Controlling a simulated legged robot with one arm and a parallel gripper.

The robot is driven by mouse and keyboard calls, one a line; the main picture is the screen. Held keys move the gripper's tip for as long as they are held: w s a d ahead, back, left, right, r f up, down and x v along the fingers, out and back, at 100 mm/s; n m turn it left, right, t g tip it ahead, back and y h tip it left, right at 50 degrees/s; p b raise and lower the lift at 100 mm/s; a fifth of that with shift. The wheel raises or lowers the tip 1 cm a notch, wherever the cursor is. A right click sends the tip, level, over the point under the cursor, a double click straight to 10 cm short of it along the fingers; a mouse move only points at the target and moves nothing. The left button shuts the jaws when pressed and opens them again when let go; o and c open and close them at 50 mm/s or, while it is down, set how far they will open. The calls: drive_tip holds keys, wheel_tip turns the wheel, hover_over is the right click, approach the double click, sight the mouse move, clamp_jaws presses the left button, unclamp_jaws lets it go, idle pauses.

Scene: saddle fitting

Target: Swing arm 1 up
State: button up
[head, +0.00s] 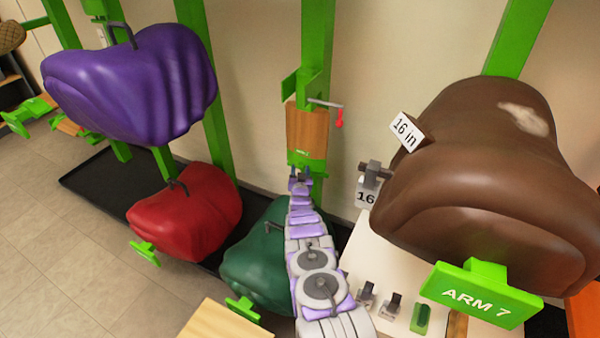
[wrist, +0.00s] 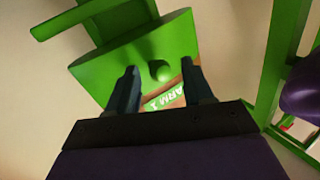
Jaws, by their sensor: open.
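Arm 1 hangs folded down against the green post in the middle of the head view, with a wooden face (head: 306,130) and a green end plate (head: 313,164). In the wrist view its green plate (wrist: 135,55) carries a round knob (wrist: 161,71), and a label reading "ARM 1" (wrist: 165,98) shows beyond. My gripper (head: 300,174) is just below the arm's lower end. In the wrist view my gripper (wrist: 158,74) is open, one dark finger on each side of the knob. I cannot tell whether the fingers touch anything.
A purple saddle (head: 140,85) and a red saddle (head: 185,215) hang at left. A green saddle (head: 258,255) is beside my arm. A large brown saddle on ARM 7 (head: 480,295) fills the right. A red-tipped pin (head: 339,117) sticks out above arm 1.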

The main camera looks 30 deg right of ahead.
drive_tip(key=shift+w+d, duration=0.1)
drive_tip(key=shift+w, duration=0.05)
clamp_jaws()
idle(0.6)
